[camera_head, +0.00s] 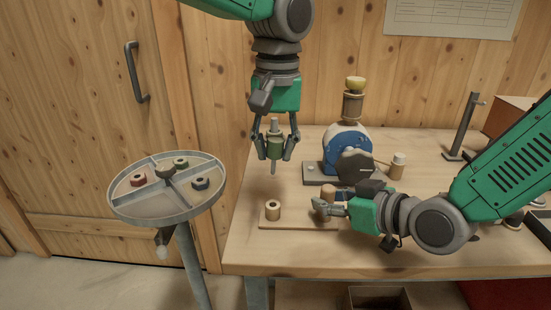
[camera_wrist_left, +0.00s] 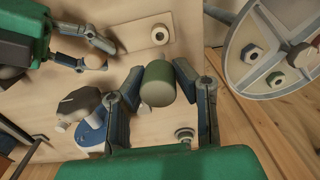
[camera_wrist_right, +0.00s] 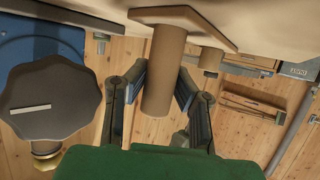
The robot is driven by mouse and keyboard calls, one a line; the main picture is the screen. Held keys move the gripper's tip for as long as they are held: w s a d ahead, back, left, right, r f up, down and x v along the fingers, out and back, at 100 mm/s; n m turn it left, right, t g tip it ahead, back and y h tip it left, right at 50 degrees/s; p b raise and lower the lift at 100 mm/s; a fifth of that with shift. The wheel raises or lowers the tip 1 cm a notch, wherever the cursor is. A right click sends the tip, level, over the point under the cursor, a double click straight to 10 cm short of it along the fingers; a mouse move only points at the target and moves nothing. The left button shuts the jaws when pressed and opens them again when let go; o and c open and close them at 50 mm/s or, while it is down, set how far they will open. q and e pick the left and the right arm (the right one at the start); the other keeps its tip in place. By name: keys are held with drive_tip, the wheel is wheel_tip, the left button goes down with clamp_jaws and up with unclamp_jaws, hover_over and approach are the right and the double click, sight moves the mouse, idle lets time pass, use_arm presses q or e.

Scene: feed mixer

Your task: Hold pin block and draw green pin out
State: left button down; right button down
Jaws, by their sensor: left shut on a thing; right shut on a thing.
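The green pin (camera_head: 275,147) hangs upright between the fingers of my left gripper (camera_head: 276,150), its grey shank pointing down. The pin is clear of the pin block (camera_head: 298,224), a flat wooden base with two round posts on the table's front left. The left post (camera_head: 273,211) shows an open hole, also visible in the left wrist view (camera_wrist_left: 160,34). My right gripper (camera_head: 325,206) is shut on the other post (camera_wrist_right: 163,70), which its fingers partly hide in the head view. The green pin's round end (camera_wrist_left: 158,83) fills the left wrist view's middle.
A blue machine (camera_head: 347,148) with a dark knob stands behind the block. A round divided tray (camera_head: 167,214) on a stand, holding several coloured nut-like parts, is left of the table. A metal post (camera_head: 463,128) stands at back right.

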sight(275, 138)
use_arm(q)
drive_tip(key=c, duration=1.9)
unclamp_jaws()
clamp_jaws()
drive_tip(key=shift+r, duration=0.3)
drive_tip(key=shift+r, duration=0.7)
drive_tip(key=shift+r, duration=3.25)
use_arm(e)
drive_tip(key=c, duration=1.3)
unclamp_jaws()
